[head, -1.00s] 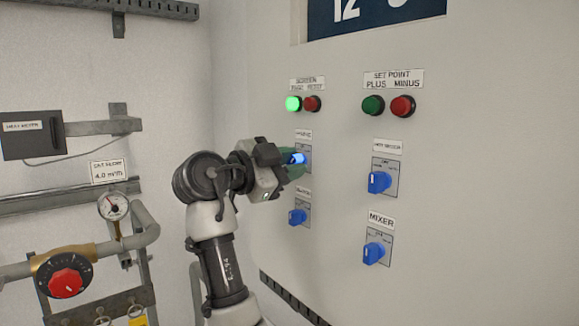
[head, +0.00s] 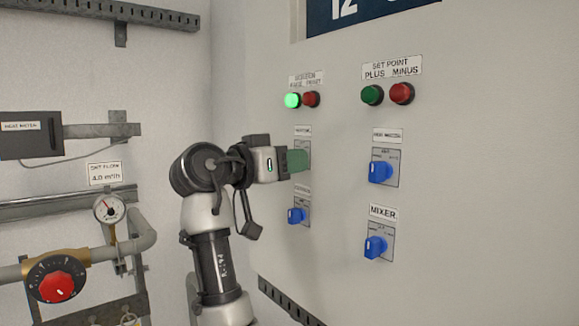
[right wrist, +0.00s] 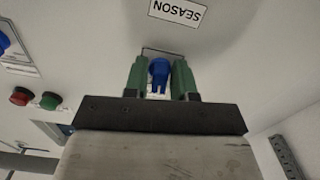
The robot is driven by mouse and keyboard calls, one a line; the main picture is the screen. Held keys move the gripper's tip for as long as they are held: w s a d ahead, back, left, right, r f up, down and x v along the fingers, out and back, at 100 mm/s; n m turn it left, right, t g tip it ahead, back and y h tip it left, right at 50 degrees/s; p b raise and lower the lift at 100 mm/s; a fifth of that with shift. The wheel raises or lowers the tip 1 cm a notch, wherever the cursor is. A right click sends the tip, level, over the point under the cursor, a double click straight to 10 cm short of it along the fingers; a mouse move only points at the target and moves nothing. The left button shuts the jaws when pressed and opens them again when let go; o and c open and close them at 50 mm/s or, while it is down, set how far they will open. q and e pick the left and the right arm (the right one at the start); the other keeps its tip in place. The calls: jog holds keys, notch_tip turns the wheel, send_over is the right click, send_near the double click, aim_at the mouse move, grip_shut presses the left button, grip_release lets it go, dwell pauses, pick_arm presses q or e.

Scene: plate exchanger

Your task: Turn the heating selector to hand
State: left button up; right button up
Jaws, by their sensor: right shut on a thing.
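The upper-left selector on the grey cabinet shows its plate (head: 303,145) in the head view; its small label is too blurred to read for sure. My right gripper (head: 298,160) reaches it from the left and hides its knob there. In the right wrist view, its blue knob (right wrist: 159,72) stands between the two green fingers of my right gripper (right wrist: 160,66), which is shut on it. This view is upside down, with a SEASON label (right wrist: 178,10) beyond the knob. The selector's pointed position cannot be read. My left gripper is not in view.
Below is another blue selector (head: 296,215); to the right are two more, the lower one the mixer selector (head: 375,246). Pipework with a red-knobbed valve (head: 57,288) and a gauge (head: 109,208) is at left.

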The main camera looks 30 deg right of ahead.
jog(key=shift+s+n, duration=0.1)
jog(key=shift+n, duration=3.5)
jog(key=o, duration=0.7)
jog(key=shift+o, duration=0.2)
